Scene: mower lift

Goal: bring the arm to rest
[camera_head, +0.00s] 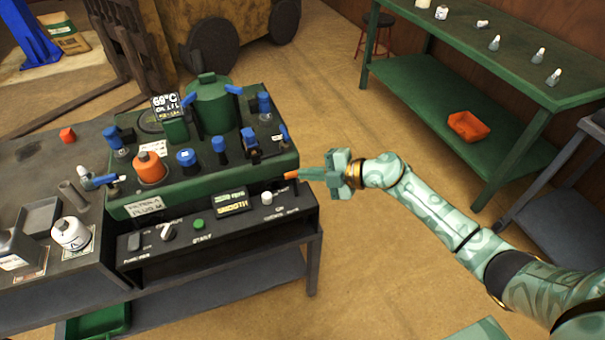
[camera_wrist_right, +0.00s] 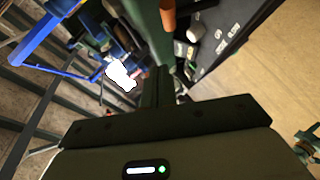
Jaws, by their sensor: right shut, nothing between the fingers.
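My right arm reaches in from the lower right in the head view. Its gripper (camera_head: 304,175) is shut and empty, pointing left at the right end of the green machine (camera_head: 205,180). An orange-tipped part (camera_head: 291,175) shows right by the fingertips; an orange piece (camera_wrist_right: 168,16) also shows ahead of the fingers in the right wrist view. I cannot tell whether the fingers touch it. In the wrist view the right gripper (camera_wrist_right: 162,85) shows as dark closed fingers. My left gripper is not in view.
The machine carries blue-handled valves, an orange knob (camera_head: 149,167) and a green tank (camera_head: 211,104). A control panel (camera_head: 215,220) with a white knob (camera_head: 267,197) is below. A green bench (camera_head: 490,60) holds an orange tray (camera_head: 468,126). The floor between is clear.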

